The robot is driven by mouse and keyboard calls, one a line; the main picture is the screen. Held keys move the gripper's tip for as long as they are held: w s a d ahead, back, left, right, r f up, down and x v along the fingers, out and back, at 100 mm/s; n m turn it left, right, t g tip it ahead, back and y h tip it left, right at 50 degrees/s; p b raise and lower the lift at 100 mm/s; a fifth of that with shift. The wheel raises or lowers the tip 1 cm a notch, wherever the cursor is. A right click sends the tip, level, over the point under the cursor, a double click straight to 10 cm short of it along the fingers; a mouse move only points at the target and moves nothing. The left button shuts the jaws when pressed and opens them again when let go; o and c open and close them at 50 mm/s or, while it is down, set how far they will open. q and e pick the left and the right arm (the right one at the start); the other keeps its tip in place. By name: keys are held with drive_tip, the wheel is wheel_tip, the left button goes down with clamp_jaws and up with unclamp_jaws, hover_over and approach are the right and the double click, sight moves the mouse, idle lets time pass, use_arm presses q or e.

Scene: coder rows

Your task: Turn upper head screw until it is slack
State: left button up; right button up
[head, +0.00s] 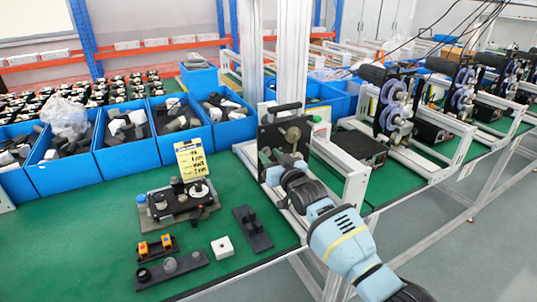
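A coder head with an upright dark plate (270,136) stands at the front end of a white metal frame (352,185). A round brownish knob (293,134) sits high on the plate; I cannot tell whether it is the upper head screw. My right arm comes in from the lower right. Its gripper (269,158) is at the plate, just below and left of the knob. The fingers are small and blend with the dark parts, so their opening and any contact are unclear. My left gripper is out of view.
Blue bins (126,152) of parts line the table's back. More coder units (395,105) stand right. The front left is clear.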

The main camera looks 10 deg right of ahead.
drive_tip(key=shift+s, duration=0.15)
drive_tip(key=shift+v, duration=1.1)
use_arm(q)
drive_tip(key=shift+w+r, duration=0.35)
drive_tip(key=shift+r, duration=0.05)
use_arm(e)
drive_tip(key=shift+v, duration=1.3)
drive_tip(key=shift+f, duration=0.1)
